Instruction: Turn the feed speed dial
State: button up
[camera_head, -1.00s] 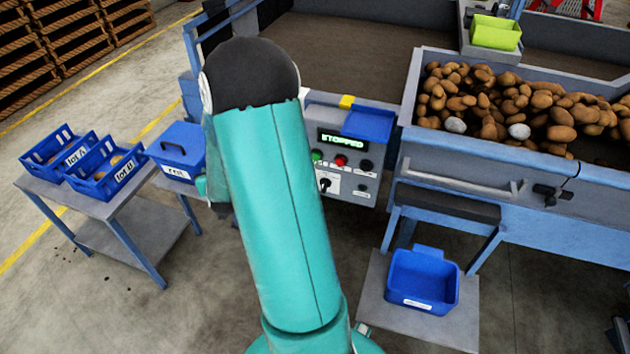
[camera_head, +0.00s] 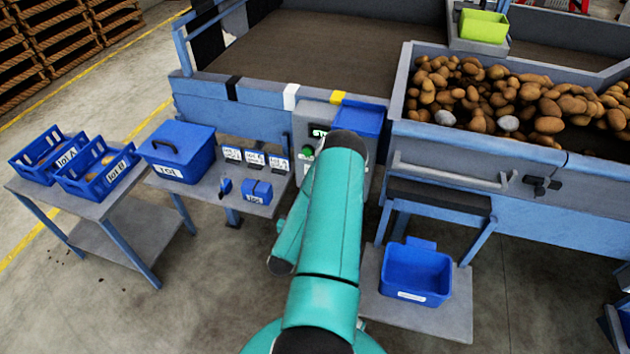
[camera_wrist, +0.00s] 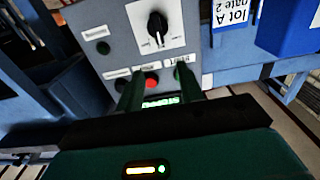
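In the wrist view the grey control panel (camera_wrist: 120,22) appears upside down. A black dial (camera_wrist: 157,25) on a white scale plate is at its upper middle, uncovered; the lettering is too small to read. My gripper (camera_wrist: 160,70) has its two green fingers apart with nothing held between them. In the picture the fingertips lie below the dial, apart from it, around the red button (camera_wrist: 152,80). The lit display (camera_wrist: 160,102) shows below, partly covered. In the head view my arm hides my gripper, the dial and most of the panel (camera_head: 312,112).
A smaller black knob (camera_wrist: 103,47) sits beside the dial. The potato hopper (camera_head: 470,147) is to the right, a blue bin (camera_head: 417,272) below. Tagged blue locks (camera_head: 257,190) lie on a shelf left of the panel.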

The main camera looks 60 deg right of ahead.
jog(key=w+d, duration=0.2)
jog(key=d, duration=1)
jog(key=shift+d, duration=0.3)
grip_shut()
